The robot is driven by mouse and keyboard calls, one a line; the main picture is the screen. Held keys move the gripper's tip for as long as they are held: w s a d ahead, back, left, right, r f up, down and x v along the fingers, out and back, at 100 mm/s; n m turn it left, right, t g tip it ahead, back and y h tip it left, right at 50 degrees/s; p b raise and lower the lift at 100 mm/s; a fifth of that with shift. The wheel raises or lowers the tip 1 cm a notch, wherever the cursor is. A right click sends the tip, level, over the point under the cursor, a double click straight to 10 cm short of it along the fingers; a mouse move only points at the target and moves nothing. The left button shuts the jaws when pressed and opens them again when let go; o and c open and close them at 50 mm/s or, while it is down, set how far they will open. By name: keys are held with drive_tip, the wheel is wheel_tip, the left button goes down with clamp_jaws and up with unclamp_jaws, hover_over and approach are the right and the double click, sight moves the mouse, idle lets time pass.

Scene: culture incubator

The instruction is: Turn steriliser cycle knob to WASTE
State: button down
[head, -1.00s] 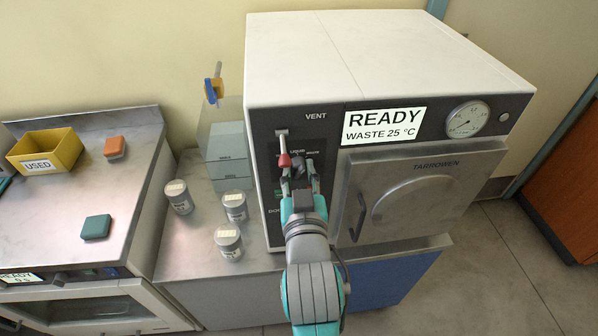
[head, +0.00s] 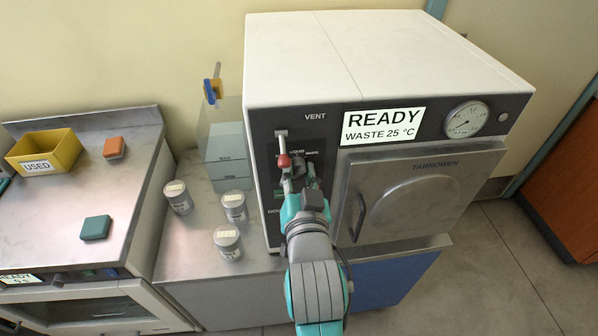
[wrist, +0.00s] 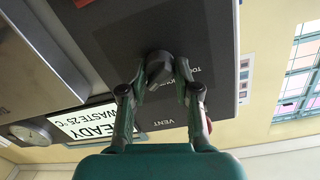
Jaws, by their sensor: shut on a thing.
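The steriliser (head: 385,60) is a white box with a dark control panel. Its display (head: 384,124) reads "READY WASTE 25 °C". The dark cycle knob (head: 298,164) sits on the panel, below and left of the display, partly hidden by my gripper (head: 302,182). "LIQUID" and "WASTE" are printed above it. In the wrist view my gripper's fingers (wrist: 160,76) are on both sides of the dark knob (wrist: 157,62) and shut on it. The knob's exact pointing direction is hard to tell.
A red-tipped vent lever (head: 284,160) is close to the left of my gripper. The closed steriliser door (head: 400,205) with its handle is to the right. Several lidded jars (head: 228,241) stand on the counter at left. A yellow "USED" bin (head: 62,150) is farther left.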

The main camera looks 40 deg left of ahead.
drive_tip(key=c, duration=0.8)
unclamp_jaws()
drive_tip(key=shift+d, duration=0.1)
drive_tip(key=v, duration=1.2)
